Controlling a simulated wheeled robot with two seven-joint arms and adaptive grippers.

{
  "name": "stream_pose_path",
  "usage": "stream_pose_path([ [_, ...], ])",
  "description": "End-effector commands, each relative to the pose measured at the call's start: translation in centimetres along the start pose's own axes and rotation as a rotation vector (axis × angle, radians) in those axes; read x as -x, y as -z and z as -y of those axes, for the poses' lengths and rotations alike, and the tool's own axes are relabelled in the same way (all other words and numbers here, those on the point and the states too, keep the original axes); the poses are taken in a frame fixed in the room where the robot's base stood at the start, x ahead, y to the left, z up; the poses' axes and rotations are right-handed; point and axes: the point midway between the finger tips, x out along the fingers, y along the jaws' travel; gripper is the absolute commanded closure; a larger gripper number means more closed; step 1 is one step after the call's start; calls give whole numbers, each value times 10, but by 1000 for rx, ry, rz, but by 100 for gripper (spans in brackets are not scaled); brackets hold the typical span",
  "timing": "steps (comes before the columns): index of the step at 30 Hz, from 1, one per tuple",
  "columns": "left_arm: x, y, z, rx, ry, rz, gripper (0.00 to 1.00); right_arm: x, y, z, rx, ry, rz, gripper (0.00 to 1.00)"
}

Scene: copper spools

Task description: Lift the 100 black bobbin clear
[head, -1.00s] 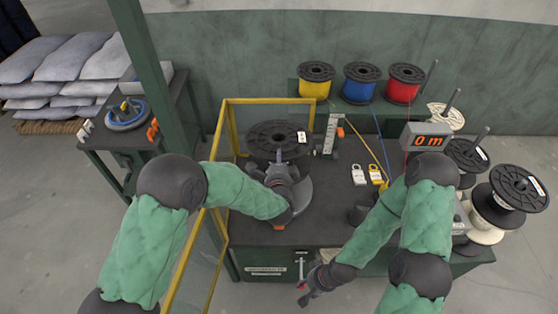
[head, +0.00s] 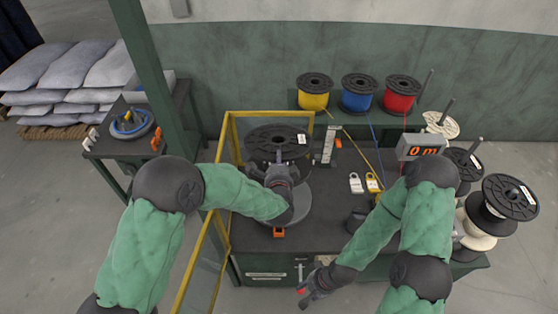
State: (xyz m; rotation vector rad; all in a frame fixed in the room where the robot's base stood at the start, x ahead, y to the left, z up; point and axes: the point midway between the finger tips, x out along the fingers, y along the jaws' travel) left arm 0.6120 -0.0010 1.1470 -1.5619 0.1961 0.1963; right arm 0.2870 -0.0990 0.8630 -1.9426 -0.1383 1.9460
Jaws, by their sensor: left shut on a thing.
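The black bobbin (head: 262,138), a wide dark spool with a white tag (head: 302,139) at its right, is inside the yellow-framed guard over the bench. My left gripper (head: 279,160) is shut on the near side of the bobbin. The bobbin appears raised above a round grey plate (head: 297,205), though my wrist hides much of the space between them. The number on the tag is too small to read. My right gripper (head: 307,291) hangs low in front of the bench, away from the bobbin; its fingers are too small to read.
The yellow guard frame (head: 228,175) stands close on the left. A grey upright scale (head: 329,145) is right of the bobbin. Yellow (head: 314,100), blue (head: 357,101) and red (head: 402,93) spools stand behind.

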Motion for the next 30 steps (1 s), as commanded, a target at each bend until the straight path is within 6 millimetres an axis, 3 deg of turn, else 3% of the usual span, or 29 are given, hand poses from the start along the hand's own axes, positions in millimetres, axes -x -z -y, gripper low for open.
stream_pose_path([
  [8,-2,0,10,3,10,1,100,4,0,2,0,0,0,60],
  [24,-16,1,59,3,10,1,100,36,-1,13,0,0,0,60],
  [30,-17,1,60,2,9,1,100,37,-1,13,0,0,0,60],
])
